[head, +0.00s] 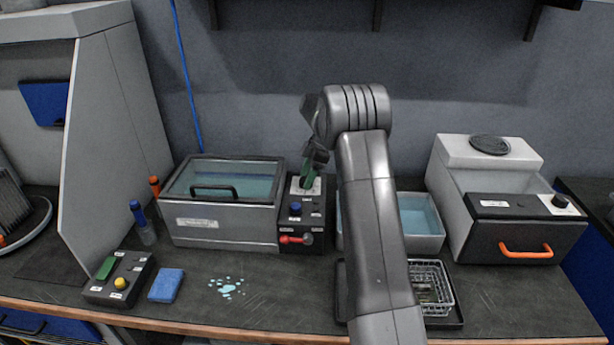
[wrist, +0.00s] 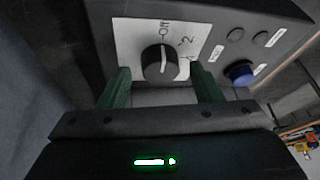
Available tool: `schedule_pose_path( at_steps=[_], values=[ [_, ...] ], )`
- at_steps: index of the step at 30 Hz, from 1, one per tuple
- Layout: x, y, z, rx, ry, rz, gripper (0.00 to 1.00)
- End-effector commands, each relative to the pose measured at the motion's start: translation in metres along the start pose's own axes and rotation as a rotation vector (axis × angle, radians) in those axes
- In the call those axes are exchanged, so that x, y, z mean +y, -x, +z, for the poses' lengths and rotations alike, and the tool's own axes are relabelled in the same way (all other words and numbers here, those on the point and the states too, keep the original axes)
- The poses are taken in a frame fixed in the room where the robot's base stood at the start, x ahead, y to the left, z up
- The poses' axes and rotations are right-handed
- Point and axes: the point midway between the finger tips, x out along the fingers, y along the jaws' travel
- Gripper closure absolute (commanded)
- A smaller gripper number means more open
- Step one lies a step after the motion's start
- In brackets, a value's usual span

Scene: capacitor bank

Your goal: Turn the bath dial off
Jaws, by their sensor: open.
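The bath dial (wrist: 160,63) is a round black knob on a white plate (wrist: 128,36) marked Off, 1 and 2. Its white pointer line stands roughly toward the Off mark in the wrist view. My gripper (wrist: 158,73) is open, with its green fingers apart on either side of the knob's lower part; I cannot tell if they touch it. In the head view my gripper (head: 307,172) is over the dark control box (head: 314,236) and hides the knob. The bath (head: 226,218), a grey tank with a clear closed lid, stands left of the box.
A blue button (wrist: 240,73) sits close to the right of the dial. A red lever (head: 296,239) is lower on the box front. Right are an open basin (head: 418,238), a wire basket (head: 432,283) and an orange-handled drawer (head: 525,237). A blue sponge (head: 166,285) lies front left.

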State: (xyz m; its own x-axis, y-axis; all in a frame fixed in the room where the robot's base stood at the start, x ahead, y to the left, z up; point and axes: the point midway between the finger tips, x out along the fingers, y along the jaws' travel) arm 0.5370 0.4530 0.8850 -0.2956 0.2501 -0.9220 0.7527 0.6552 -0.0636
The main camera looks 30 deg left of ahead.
Motion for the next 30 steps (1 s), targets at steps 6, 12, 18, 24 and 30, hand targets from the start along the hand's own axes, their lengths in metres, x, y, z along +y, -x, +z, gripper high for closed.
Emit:
schedule_pose_path(
  at_steps=[6,12,18,24,30],
  values=[
    [0.001,0.035,0.001,0.000,0.000,0.005,0.41],
    [0.001,0.082,0.001,0.000,0.000,0.006,0.41],
    [0.001,0.118,0.000,0.000,0.001,0.003,0.41],
    [0.000,0.134,0.000,0.000,0.000,0.002,0.41],
    [0.000,0.136,0.000,0.000,0.000,0.001,0.41]
  ],
)
